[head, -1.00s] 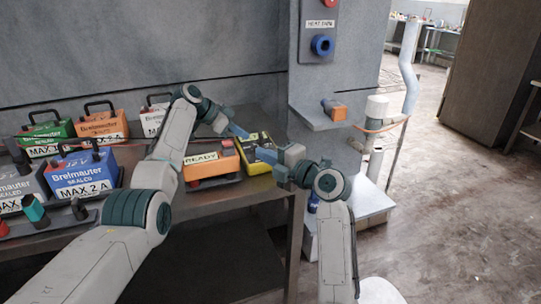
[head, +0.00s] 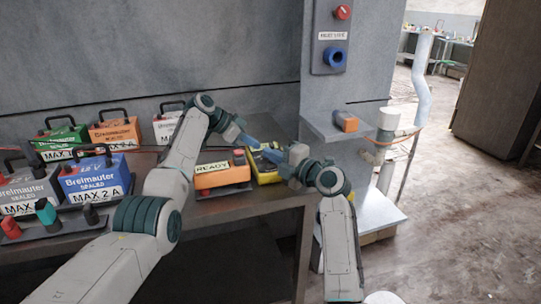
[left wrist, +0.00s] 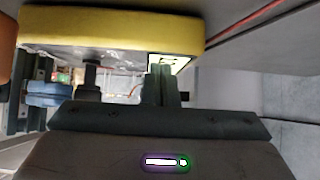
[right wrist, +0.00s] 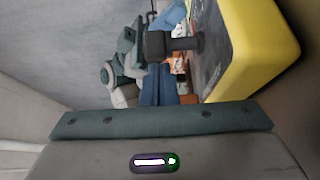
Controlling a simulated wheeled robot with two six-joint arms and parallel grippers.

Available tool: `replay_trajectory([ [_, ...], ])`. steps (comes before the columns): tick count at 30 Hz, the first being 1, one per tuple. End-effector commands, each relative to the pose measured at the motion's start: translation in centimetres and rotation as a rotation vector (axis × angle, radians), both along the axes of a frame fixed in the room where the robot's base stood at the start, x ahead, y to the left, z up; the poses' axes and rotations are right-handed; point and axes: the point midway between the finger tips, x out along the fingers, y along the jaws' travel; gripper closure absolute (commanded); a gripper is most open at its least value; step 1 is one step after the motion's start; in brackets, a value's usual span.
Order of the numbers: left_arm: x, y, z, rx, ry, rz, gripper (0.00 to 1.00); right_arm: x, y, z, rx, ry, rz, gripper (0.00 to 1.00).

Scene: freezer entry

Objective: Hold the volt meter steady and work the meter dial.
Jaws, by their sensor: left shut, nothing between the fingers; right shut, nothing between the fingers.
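The volt meter, a yellow-cased box (head: 266,178), stands at the right end of the bench, partly hidden by my grippers. Its yellow case fills the top of the left wrist view (left wrist: 110,27) and the right side of the right wrist view (right wrist: 255,50). The dial, a dark knob on a short stem, juts from its face (left wrist: 91,76) and also shows in the right wrist view (right wrist: 156,45). My left gripper (left wrist: 163,72) is shut and empty close to the meter's face. My right gripper (right wrist: 156,72) is shut and empty beside the dial; I cannot tell whether either touches.
An orange box marked READY (head: 220,176) stands directly left of the meter. Blue (head: 92,180), green and orange batteries fill the left of the bench (head: 205,222). A wall panel with a blue socket (head: 335,58) and a small shelf are at right. Open floor lies beyond.

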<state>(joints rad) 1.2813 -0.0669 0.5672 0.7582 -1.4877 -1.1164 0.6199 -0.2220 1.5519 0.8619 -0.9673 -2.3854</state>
Motion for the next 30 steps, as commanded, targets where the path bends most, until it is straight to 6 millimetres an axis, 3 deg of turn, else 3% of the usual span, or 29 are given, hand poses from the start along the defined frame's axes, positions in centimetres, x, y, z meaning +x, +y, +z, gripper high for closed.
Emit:
replay_trajectory([
  [1,-0.1,0.1,-0.9,0.005,0.014,-0.001,1.0,0.0,-0.1,-0.1,0.0,0.0,0.0,1.0],
  [6,-0.2,0.1,-0.9,0.005,0.014,-0.001,1.0,0.3,-1.3,-0.1,-0.004,0.001,0.0,1.0],
  [16,-0.1,0.1,-0.9,0.005,0.014,-0.001,1.0,0.2,-1.1,-0.1,-0.002,0.001,0.0,1.0],
  [26,-0.1,0.1,-0.8,0.005,0.013,0.0,1.0,-2.2,2.4,0.2,0.004,-0.002,0.004,1.0],
  [30,-0.1,0.1,-0.8,0.005,0.012,0.001,1.0,-3.0,-0.3,0.1,-0.006,-0.004,-0.002,1.0],
])
